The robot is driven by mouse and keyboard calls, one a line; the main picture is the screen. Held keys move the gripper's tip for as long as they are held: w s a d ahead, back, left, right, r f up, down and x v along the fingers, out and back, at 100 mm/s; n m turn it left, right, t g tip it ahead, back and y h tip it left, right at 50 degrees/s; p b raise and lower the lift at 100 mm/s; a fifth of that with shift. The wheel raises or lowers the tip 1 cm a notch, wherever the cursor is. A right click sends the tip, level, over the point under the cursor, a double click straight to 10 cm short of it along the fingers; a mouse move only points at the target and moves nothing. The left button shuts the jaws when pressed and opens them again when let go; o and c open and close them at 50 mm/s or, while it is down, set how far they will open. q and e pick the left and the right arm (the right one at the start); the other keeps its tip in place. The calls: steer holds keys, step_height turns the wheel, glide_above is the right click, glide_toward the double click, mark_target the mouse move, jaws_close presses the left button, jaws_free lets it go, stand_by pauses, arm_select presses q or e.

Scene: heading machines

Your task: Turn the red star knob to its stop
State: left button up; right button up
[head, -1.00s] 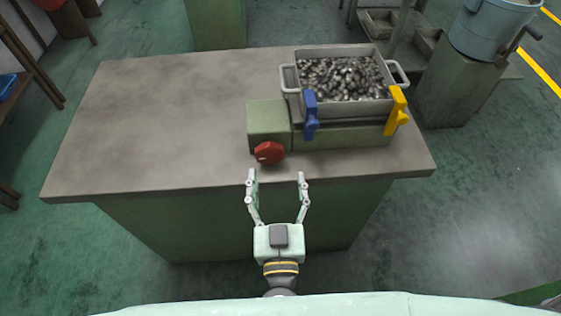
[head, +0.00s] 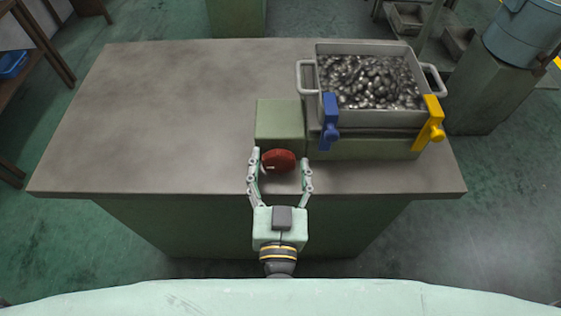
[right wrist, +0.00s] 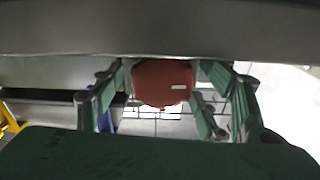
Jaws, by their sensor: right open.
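The red star knob (head: 279,160) sits on the front of a green box (head: 279,121) on the workbench. It has a small pale mark on its face. My right gripper (head: 280,160) is open, with one finger on each side of the knob. In the right wrist view the knob (right wrist: 162,82) lies between the open fingers of the right gripper (right wrist: 165,95). Contact between fingers and knob cannot be told. My left gripper is not in view.
A metal bin (head: 318,105) of small metal parts stands on the green base, with a blue clamp (head: 330,122) and a yellow clamp (head: 430,124) at its front. The left part of the workbench (head: 150,125) is clear.

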steer(key=shift+s, duration=0.1)
steer(key=shift+c, duration=0.4)
steer(key=c, duration=0.9)
steer(key=shift+c, duration=0.6)
steer(key=shift+r+m+p, duration=0.15)
steer(key=shift+m+p, duration=0.35)
steer(key=shift+p, duration=0.15)
steer(key=shift+m+p, duration=1)
steer(key=shift+p, duration=0.05)
steer(key=m+p, duration=0.1)
steer(key=m, duration=0.1)
steer(key=shift+m+p, duration=0.3)
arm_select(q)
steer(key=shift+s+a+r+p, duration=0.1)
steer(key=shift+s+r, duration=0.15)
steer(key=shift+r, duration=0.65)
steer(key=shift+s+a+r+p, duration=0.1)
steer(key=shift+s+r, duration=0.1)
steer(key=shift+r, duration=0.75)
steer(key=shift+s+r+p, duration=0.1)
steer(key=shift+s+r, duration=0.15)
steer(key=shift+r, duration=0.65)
arm_select(e)
steer(key=shift+m, duration=0.7)
steer(key=shift+f, duration=0.2)
